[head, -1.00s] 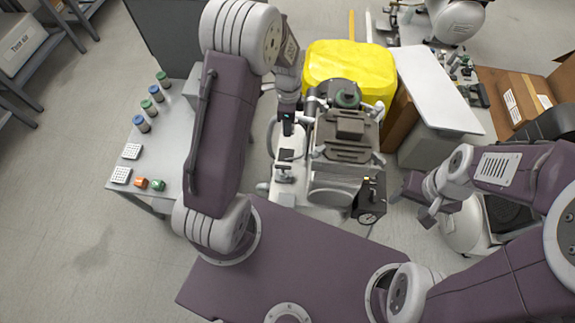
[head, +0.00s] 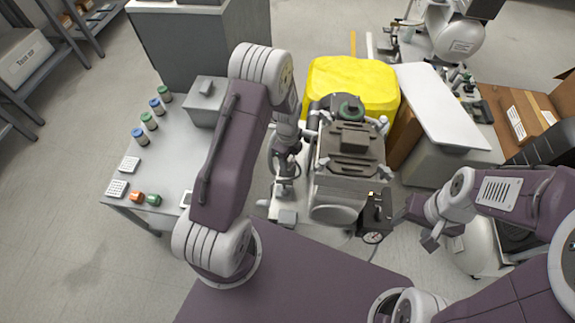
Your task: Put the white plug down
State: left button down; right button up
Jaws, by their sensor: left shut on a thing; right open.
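My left gripper (head: 284,184) points down just left of the compressor (head: 350,165), above its pale base. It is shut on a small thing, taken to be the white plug. The plug is mostly hidden by the fingers and wrist, and I cannot tell whether it touches anything below. My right gripper (head: 422,226) is open and empty, to the right of the compressor and its black gauge box (head: 376,212).
A grey side table (head: 180,180) at left holds blue and green jars, white keypads, an orange knob and a green knob. A yellow bin (head: 350,85) stands behind the compressor. A white-topped cabinet (head: 440,105) and cardboard boxes (head: 515,105) are at right.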

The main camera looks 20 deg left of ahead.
pick_arm(q)
notch_tip(320, 180, down, 3)
jog(key=shift+r+b, duration=0.1)
jog(key=shift+b, duration=0.25)
jog(key=shift+r, duration=0.1)
pick_arm(e)
jog(key=shift+f, duration=0.55)
pick_arm(q)
jog(key=shift+f, duration=0.6)
pick_arm(e)
jog(key=shift+f, duration=0.3)
pick_arm(q)
jog(key=c, duration=0.9)
grip_release()
jog(key=shift+c, duration=0.2)
